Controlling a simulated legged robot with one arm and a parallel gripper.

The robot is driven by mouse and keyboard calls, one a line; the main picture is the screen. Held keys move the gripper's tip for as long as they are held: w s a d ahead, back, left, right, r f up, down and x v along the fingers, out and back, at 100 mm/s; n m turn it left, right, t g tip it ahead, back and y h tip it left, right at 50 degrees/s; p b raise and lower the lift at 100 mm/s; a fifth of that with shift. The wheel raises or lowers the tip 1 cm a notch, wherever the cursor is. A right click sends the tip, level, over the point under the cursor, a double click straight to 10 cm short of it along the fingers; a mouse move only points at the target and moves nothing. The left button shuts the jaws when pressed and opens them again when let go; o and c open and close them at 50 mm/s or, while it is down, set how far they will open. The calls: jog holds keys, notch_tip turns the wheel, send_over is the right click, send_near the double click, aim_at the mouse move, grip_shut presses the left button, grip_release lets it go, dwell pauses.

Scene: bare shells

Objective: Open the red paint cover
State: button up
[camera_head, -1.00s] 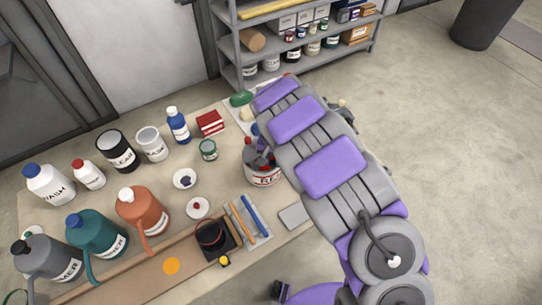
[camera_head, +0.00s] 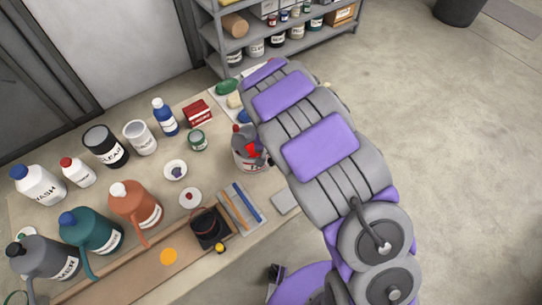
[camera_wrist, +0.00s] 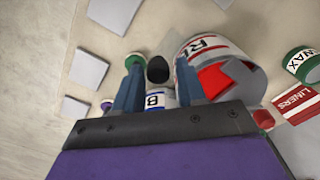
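The red paint can (camera_head: 246,162), pale with dark lettering, stands on the table left of my arm in the head view. In the wrist view the can (camera_wrist: 217,48), lettered "RE", lies just right of my fingers. A bright red area (camera_wrist: 213,80) shows at its top, partly covered by a flat grey piece (camera_wrist: 243,78). I cannot tell whether this grey piece is the cover tilted up. My gripper (camera_wrist: 158,88) has its two fingers apart with nothing held between them. The right finger overlaps the can's edge in view; contact is unclear. My arm hides the gripper in the head view.
A can marked "B" (camera_wrist: 160,98) and a dark rounded item (camera_wrist: 158,69) lie beyond the finger gap. The wax can (camera_wrist: 300,64) and red liners box (camera_wrist: 297,103) stand to the right. Bottles and jugs, including an orange one (camera_head: 134,208), crowd the table's left.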

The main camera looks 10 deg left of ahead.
aim_at(271, 159)
jog(key=shift+o, duration=1.1)
notch_tip(271, 159, up, 17)
jog(key=p, duration=0.1)
jog(key=shift+r+p, duration=0.15)
jog(key=shift+p, duration=0.25)
jog(key=shift+w, duration=0.1)
jog(key=s+d+r+m+b, duration=0.1)
jog(key=s+d+r, duration=0.35)
jog(key=d, duration=0.45)
jog(key=s+d+r+m+b, duration=0.1)
jog(key=s+d+r, duration=0.4)
jog(key=d, duration=0.5)
jog(key=s+d+g, duration=0.1)
jog(key=s+d, duration=0.2)
jog(key=s, duration=0.7)
jog(key=s+d+f+n, duration=0.1)
jog(key=s+d, duration=0.3)
jog(key=s, duration=0.6)
jog(key=shift+f+g+b, duration=0.3)
jog(key=shift+g+b, duration=0.1)
